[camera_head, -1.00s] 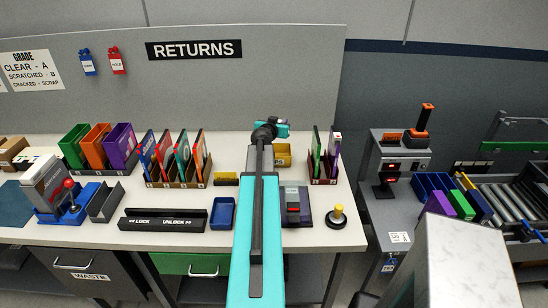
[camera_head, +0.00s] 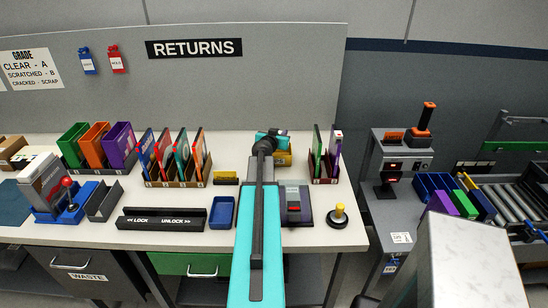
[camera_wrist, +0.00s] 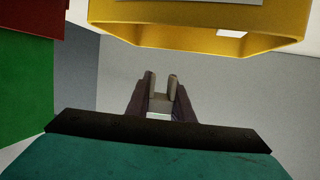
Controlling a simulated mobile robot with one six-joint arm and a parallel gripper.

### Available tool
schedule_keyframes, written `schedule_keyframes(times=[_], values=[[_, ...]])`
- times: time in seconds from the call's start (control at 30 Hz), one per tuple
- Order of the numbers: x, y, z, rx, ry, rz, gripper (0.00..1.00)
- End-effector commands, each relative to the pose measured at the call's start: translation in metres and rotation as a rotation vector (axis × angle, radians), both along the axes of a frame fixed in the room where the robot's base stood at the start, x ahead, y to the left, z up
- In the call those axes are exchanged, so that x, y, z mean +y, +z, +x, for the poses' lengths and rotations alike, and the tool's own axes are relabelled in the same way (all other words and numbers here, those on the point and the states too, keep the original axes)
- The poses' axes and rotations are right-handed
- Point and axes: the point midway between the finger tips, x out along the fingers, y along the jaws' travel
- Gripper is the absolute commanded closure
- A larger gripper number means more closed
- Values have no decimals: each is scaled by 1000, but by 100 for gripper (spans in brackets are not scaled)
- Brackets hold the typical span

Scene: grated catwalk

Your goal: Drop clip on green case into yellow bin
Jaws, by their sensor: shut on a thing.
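The yellow bin (camera_head: 284,160) stands at the back of the bench, partly covered by my arm. In the wrist view the yellow bin (camera_wrist: 200,36) fills the top, with a pale label on it. My gripper (camera_wrist: 161,84) is just short of the bin in that picture, its jaws shut on a small pale grey piece (camera_wrist: 159,102), which I take for the clip. In the head view my gripper (camera_head: 271,137) is over the bin area, and the held piece is hidden. The green case (camera_head: 317,150) stands upright in a dark rack right of the bin.
A purple case (camera_head: 334,153) shares the rack. Left of the bin are a small yellow block (camera_head: 226,178) and a brown rack of upright cases (camera_head: 178,180). A blue tray (camera_head: 221,213) and a yellow-topped button (camera_head: 338,213) stand nearer the front. Green and red surfaces crowd the wrist view's left edge.

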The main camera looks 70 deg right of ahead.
Motion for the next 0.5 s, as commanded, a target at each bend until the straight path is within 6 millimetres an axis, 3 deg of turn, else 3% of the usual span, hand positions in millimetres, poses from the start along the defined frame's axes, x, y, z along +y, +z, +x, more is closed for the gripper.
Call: schedule_keyframes(times=[0.17,0.2,0.3,0.5], values=[[0,0,0,0,0,0,100],[0,0,0,0,0,0,76],[0,0,-1,0,-1,0,59],[0,0,-1,0,-1,0,58]])
